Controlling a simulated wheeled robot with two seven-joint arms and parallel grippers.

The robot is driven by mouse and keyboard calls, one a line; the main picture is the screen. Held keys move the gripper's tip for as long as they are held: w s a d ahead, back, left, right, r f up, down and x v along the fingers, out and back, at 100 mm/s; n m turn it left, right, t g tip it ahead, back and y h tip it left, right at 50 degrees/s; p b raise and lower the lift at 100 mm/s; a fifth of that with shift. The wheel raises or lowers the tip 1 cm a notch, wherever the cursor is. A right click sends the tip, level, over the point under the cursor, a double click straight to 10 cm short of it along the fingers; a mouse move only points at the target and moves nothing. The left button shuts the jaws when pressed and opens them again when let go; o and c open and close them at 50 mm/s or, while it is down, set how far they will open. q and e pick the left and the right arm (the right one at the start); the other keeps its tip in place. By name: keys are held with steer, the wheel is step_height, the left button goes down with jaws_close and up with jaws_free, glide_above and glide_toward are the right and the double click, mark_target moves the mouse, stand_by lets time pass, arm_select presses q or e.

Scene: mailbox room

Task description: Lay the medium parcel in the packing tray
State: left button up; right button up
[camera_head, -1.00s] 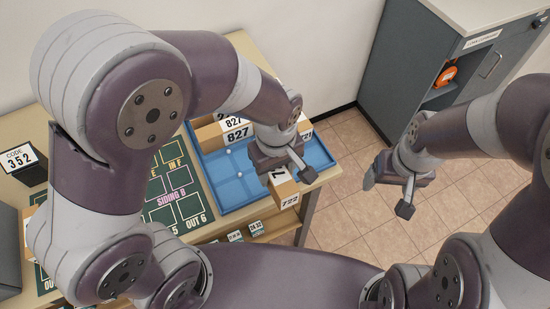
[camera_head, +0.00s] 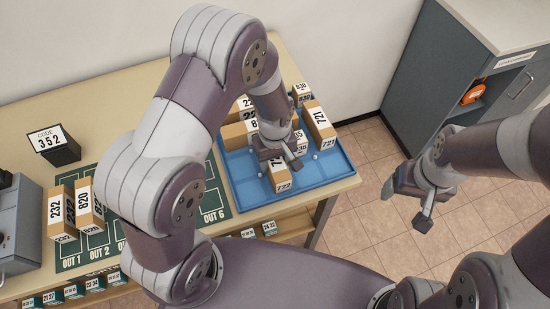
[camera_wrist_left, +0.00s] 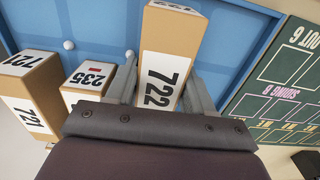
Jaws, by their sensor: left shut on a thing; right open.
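My left gripper (camera_head: 277,163) is shut on a brown box parcel labelled 722 (camera_head: 281,183). It holds the parcel within the front part of the blue tray (camera_head: 243,196). In the left wrist view the parcel (camera_wrist_left: 172,50) stands between the two fingers, with the blue tray floor behind it. I cannot tell whether its underside touches the tray floor. My right gripper (camera_head: 408,205) is open and empty, out over the floor to the right of the table.
Other parcels stand in the tray: 721 (camera_head: 316,122) at the right, 235 (camera_head: 297,146) beside my left gripper, and several behind. Parcels 232 (camera_head: 60,212) and 820 (camera_head: 88,206) stand on the green sorting mat. A grey cabinet (camera_head: 432,85) stands at the back right.

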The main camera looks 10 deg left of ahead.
arm_select(q)
steer(key=o, duration=1.2)
steer(key=shift+f, duration=0.1)
step_height(320, 180, up, 12)
steer(key=s+a+m, duration=0.2)
steer(key=s+a+m+t, duration=0.1)
steer(key=s+a+m, duration=0.1)
steer(key=s+a, duration=0.1)
steer(key=s+a+m, duration=0.2)
steer(key=s+m, duration=0.1)
steer(key=shift+s+a+r+b, duration=0.2)
steer(key=shift+s+r+b, duration=0.05)
steer(key=shift+b, duration=0.05)
